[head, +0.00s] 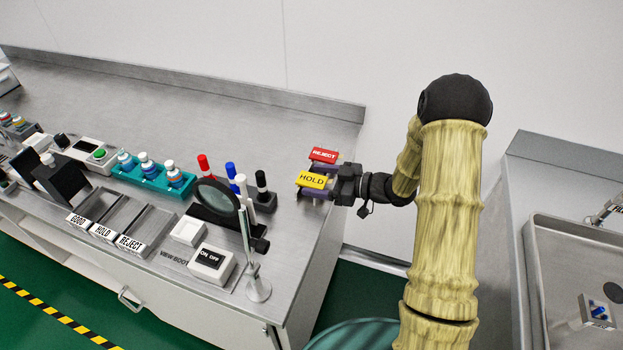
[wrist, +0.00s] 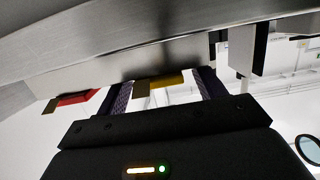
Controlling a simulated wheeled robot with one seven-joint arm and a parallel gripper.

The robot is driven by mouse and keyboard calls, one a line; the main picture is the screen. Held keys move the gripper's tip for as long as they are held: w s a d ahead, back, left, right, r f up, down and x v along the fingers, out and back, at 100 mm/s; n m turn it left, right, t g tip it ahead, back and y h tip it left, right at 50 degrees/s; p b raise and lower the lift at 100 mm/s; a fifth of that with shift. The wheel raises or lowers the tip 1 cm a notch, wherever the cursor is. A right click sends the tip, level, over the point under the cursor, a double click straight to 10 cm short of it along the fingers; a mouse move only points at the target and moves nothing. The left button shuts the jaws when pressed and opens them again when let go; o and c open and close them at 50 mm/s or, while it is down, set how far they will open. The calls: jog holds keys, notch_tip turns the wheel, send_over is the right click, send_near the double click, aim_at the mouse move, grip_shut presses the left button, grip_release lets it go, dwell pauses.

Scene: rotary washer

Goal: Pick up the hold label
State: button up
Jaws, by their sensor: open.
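The yellow HOLD label (head: 312,180) is near the right end of the steel counter in the head view. In the wrist view the yellow label (wrist: 160,82) shows between the two dark fingers of my gripper (wrist: 164,80), with gaps on both sides. My gripper (head: 318,187) reaches in from the right and is open around the label. The red REJECT label (head: 324,155) stands just behind it. It also shows in the wrist view (wrist: 76,98), outside the fingers. The lower part of the HOLD label is partly hidden by my gripper in the head view.
A magnifier (head: 217,196), several marker pens and a view booth switch box (head: 211,263) stand to the left. A tray with GOOD, HOLD and REJECT slots (head: 103,232) lies farther left. A sink (head: 560,280) is at the right, past a gap.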

aim_at(318, 181)
jog(key=shift+a, duration=0.2)
jog(key=shift+c, duration=0.2)
jog(key=c, duration=1)
notch_tip(318, 181, up, 10)
dwell(0.6)
